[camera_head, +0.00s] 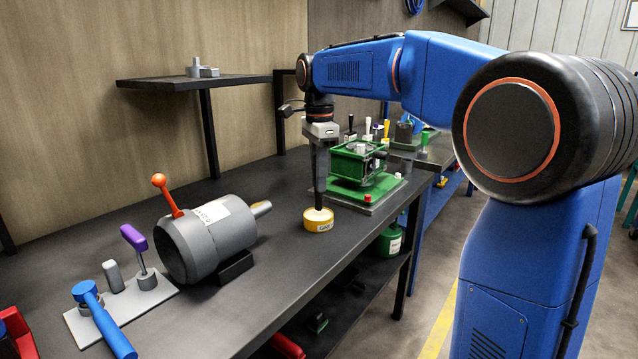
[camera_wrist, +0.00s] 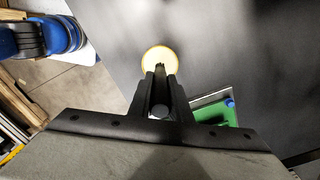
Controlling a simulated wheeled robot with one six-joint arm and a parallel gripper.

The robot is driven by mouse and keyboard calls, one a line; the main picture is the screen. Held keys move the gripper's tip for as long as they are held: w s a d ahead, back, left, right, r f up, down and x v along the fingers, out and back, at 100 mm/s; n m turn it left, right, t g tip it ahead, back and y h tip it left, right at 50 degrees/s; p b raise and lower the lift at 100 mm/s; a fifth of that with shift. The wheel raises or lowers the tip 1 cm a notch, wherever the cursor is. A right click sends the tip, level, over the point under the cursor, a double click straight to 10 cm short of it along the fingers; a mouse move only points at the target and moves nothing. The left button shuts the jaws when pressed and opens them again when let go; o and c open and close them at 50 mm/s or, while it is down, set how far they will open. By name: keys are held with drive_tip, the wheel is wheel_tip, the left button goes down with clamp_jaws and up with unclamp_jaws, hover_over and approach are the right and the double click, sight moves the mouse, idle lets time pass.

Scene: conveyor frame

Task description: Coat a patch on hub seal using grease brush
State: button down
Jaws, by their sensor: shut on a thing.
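My gripper (camera_head: 320,172) points down above a yellow tin (camera_head: 318,222) on the dark bench. In the wrist view my gripper (camera_wrist: 160,84) is shut on a slim dark tool with a round grey end (camera_wrist: 160,111), which looks like the grease brush. Its lower end is at the tin's open, pale top; I cannot tell how deep it is. The tin also shows in the wrist view (camera_wrist: 160,56). The hub seal is not clearly identifiable; a green housing (camera_head: 352,166) on a green base (camera_head: 374,190) stands behind the tin.
A grey motor (camera_head: 208,245) with an orange-knobbed lever lies left of the tin. A plate (camera_head: 120,312) holds a purple-handled tool and blue hammer. A raised shelf (camera_head: 170,81) stands behind. Several upright tools are behind the housing. The bench's front edge is close by.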

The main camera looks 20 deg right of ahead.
drive_tip(key=shift+r, duration=2.65)
